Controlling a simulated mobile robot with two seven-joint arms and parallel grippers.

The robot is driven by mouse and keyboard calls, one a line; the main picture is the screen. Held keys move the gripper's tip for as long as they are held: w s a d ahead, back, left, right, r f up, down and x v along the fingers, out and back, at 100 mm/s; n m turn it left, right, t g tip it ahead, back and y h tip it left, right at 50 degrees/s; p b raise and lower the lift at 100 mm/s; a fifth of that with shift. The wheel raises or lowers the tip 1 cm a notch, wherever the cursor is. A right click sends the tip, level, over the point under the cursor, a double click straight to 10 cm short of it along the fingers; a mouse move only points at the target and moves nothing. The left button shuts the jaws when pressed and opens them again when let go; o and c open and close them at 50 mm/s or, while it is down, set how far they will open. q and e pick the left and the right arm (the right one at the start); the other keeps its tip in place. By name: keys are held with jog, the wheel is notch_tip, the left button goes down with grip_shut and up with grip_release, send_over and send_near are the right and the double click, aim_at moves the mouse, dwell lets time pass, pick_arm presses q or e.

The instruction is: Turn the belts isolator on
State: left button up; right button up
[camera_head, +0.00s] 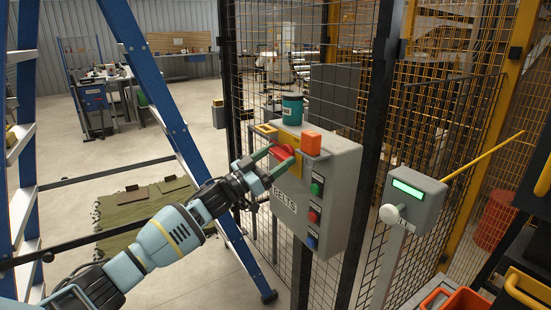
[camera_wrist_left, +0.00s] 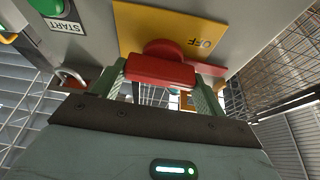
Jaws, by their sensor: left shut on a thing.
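The belts isolator is a red rotary handle (camera_head: 282,152) on a yellow plate (camera_head: 291,162), on the front of a grey box (camera_head: 325,195) labelled BELTS. In the left wrist view the red handle (camera_wrist_left: 160,70) lies between my fingers, and the yellow plate (camera_wrist_left: 180,27) shows the word OFF. My left gripper (camera_head: 268,160) is shut on the red handle, a green finger on each side of it. Part of the handle is hidden by the fingers in the head view. My right gripper is not in view.
A blue ladder (camera_head: 165,110) stands left, close to my arm. A grey post terminal (camera_head: 411,200) stands right. Mesh fence (camera_head: 330,100) rises behind.

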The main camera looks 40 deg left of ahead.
pick_arm(q)
jog(key=m+g+h, duration=0.1)
jog(key=m, duration=0.2)
jog(key=m+g+h, duration=0.1)
jog(key=m, duration=0.3)
jog(key=shift+a+h, duration=0.1)
jog(key=shift+h, duration=0.3)
jog(key=m+g+h, duration=0.1)
jog(key=m, duration=0.2)
jog(key=shift+m+g+b, duration=0.3)
jog(key=shift+m+g, duration=0.1)
jog(key=shift+r+m+g, duration=0.1)
jog(key=shift+m+g, duration=0.3)
jog(key=shift+m, duration=0.6)
jog(key=m+g, duration=0.1)
jog(key=m, duration=0.3)
jog(key=shift+g, duration=0.3)
jog(key=m+g, duration=0.1)
jog(key=m, duration=0.2)
jog(key=shift+p, duration=0.35)
jog(key=shift+m+g, duration=0.3)
jog(key=shift+m, duration=0.6)
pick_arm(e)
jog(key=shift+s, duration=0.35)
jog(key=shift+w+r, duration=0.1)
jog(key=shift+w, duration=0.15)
